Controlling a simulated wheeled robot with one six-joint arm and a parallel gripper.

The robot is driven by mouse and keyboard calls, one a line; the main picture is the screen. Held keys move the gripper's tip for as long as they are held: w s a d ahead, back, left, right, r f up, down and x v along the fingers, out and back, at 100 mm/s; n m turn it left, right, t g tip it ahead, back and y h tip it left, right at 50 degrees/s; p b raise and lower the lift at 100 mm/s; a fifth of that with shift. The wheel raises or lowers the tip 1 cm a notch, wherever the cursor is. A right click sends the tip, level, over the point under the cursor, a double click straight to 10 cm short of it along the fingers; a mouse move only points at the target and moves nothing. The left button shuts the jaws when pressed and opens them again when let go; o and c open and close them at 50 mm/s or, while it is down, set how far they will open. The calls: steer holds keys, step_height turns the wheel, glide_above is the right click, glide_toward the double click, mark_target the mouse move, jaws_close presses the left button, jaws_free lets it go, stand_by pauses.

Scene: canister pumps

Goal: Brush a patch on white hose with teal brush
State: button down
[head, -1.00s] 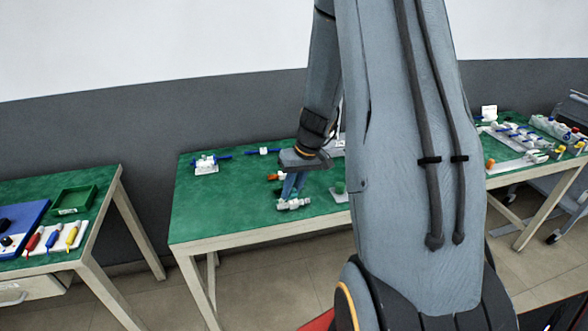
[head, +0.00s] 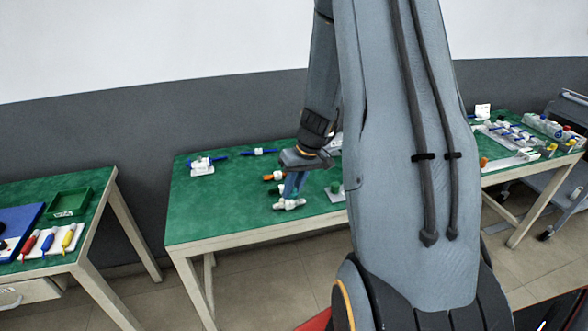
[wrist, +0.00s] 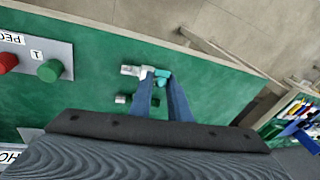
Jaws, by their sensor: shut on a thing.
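My gripper (wrist: 162,84) points down over the middle green table and is shut on a small teal piece (wrist: 164,75), which looks like the teal brush; the fingers hide part of it. A white and grey fitting (wrist: 133,70) lies beside the teal piece, touching or very close; I cannot tell which. In the head view the gripper (head: 292,190) is low above the table, with the white fitting (head: 288,204) at its tips. I cannot make out for sure which piece is the white hose; no patch is discernible.
A plate with a green knob (wrist: 51,71) and a red knob (wrist: 8,62) is near. An orange-ended piece (head: 273,177) lies behind the gripper. A left table holds a green tray (head: 69,203).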

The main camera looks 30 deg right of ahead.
step_height(320, 180, up, 8)
steer(key=a+p, duration=0.2)
steer(key=p, duration=0.3)
steer(key=shift+w+a, duration=0.3)
steer(key=shift+w, duration=0.05)
